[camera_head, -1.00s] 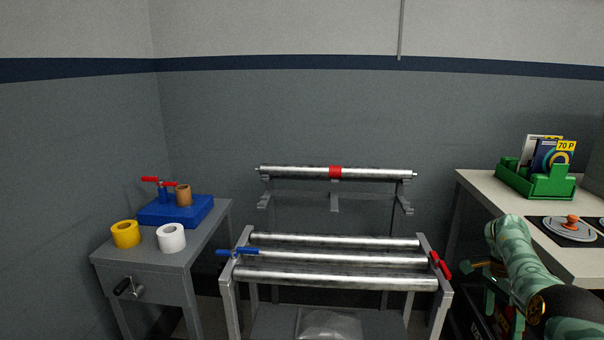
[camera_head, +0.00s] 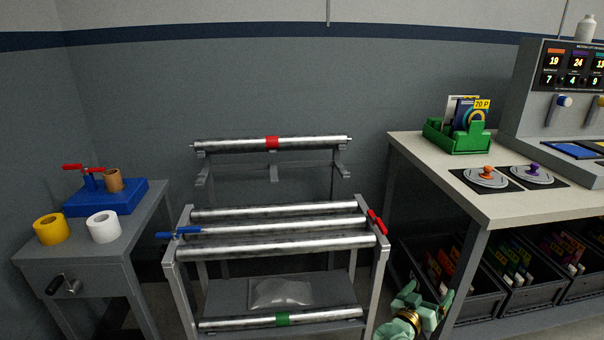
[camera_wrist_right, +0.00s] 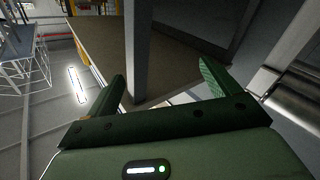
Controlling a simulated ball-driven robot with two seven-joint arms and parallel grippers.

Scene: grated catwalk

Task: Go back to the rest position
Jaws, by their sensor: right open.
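My right gripper (camera_head: 428,302) is pale green and low at the bottom edge of the head view, between the roller rack and the right-hand workbench. Only a small part of that arm shows, with a gold ring at a joint. In the right wrist view the dark green fingers of this gripper (camera_wrist_right: 165,85) are spread apart with nothing held between them. A grey post (camera_wrist_right: 137,50) stands behind the gap between the fingers. My left gripper is in neither view.
The roller rack (camera_head: 280,244) stands in the middle, left of my right gripper. The workbench (camera_head: 440,180) is on the right, with dark bins (camera_head: 468,300) of packets below. A grey side table (camera_head: 95,262) with tape rolls and a blue stand is at left.

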